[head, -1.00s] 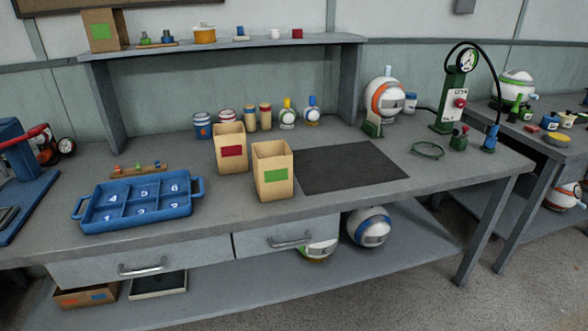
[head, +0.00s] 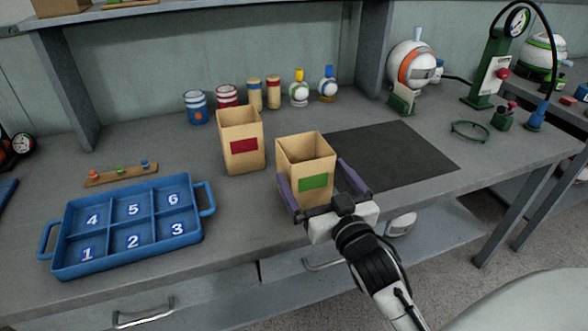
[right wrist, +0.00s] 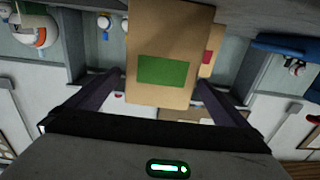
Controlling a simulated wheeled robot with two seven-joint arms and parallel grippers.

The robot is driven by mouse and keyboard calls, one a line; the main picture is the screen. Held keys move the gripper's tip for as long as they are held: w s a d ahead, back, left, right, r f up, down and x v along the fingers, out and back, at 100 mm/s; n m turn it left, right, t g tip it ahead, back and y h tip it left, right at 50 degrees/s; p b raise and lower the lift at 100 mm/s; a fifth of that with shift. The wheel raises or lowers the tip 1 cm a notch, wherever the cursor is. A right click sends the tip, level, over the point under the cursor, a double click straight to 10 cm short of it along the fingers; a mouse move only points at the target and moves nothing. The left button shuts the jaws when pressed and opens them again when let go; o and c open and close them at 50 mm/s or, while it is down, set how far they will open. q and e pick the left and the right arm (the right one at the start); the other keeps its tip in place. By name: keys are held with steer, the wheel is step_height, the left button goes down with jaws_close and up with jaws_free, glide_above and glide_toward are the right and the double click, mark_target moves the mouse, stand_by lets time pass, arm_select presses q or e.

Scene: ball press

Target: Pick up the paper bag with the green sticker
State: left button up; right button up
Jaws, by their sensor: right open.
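The paper bag with the green sticker (head: 306,160) stands upright and open-topped near the bench's front edge. My right gripper (head: 318,180) is open, with one finger on each side of this bag. In the right wrist view the same bag (right wrist: 168,30) stands between the two fingers (right wrist: 165,90), its green sticker facing the camera. Whether the fingers touch the bag's sides I cannot tell. A second paper bag with a red sticker (head: 241,140) stands just behind and left of it. My left gripper is not in view.
A blue tray with numbered compartments (head: 210,198) lies to the left. A dark mat (head: 395,155) lies right of the bag. Several small jars and bottles (head: 254,95) stand behind. A green stand with a gauge (head: 490,70) is at the right.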

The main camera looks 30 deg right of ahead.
mark_target(296, 150)
steer(key=x, duration=0.9)
steer(key=shift+w+f, duration=0.1)
steer(key=shift+w, duration=0.3)
steer(key=c, duration=1)
